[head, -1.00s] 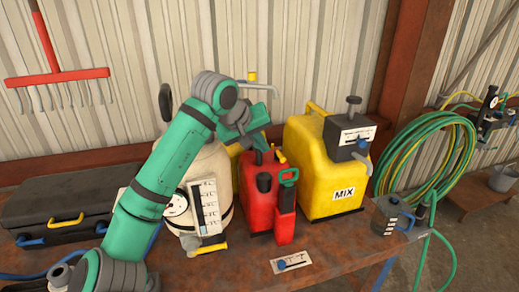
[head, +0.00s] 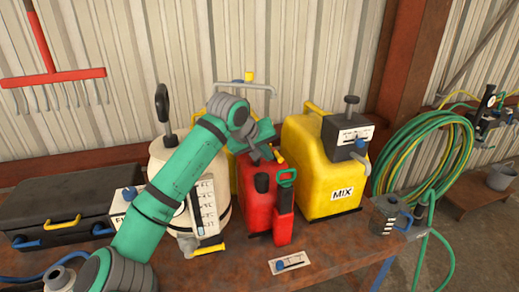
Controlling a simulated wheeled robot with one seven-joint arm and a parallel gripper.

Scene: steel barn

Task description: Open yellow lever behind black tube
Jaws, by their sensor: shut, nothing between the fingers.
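A small yellow lever (head: 280,157) shows at the can's top, behind and to the right of the black tube. My gripper (head: 262,153) is shut and empty over the top of the red can, just left of the yellow lever. I cannot tell whether it touches the lever. My arm and gripper hide part of the can's top and what lies behind it.
A yellow MIX can (head: 320,185) stands close on the right. A cream tank (head: 165,155) stands on the left, partly behind my arm. A black case (head: 55,212) lies at far left.

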